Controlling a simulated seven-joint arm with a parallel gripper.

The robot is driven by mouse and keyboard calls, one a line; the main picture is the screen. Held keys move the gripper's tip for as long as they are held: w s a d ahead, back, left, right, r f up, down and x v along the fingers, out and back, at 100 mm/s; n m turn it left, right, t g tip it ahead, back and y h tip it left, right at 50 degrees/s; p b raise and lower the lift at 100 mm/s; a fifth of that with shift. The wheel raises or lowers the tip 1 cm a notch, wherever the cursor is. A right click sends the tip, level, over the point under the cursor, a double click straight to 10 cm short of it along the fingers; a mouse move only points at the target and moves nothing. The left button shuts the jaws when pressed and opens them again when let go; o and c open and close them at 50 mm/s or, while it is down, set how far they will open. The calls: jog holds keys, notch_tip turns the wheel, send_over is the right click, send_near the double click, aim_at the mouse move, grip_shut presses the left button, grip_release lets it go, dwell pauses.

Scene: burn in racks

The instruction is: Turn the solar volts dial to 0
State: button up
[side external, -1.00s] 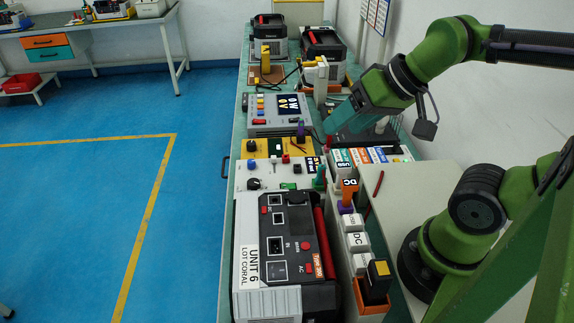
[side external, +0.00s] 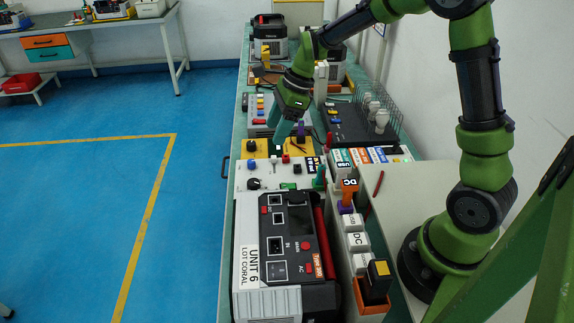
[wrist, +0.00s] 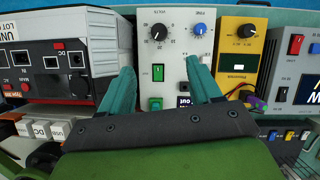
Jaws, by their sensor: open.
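A white panel (wrist: 175,55) carries a black dial (wrist: 158,33) with a printed scale, apparently labelled VOLTS, and a smaller blue dial (wrist: 198,29). The black dial also shows in the side view (side external: 253,184); its exact setting is too small to read. A yellow panel (wrist: 238,70) beside it has another black knob (wrist: 246,31). The word solar is not legible on either panel. In the side view my gripper (side external: 289,138) points down over the bench.
The Unit 6 power box (side external: 288,245) stands on the near side of the white panel. A grey instrument box (side external: 262,106) lies beyond the yellow panel. A black rack with wire dividers and white bulbs (side external: 360,122) stands at right. Upright connectors (side external: 348,190) stand near my base.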

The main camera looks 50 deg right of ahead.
aim_at(254, 181)
jog(key=x, duration=1.7)
jog(key=shift+s, duration=0.1)
jog(key=c, duration=1)
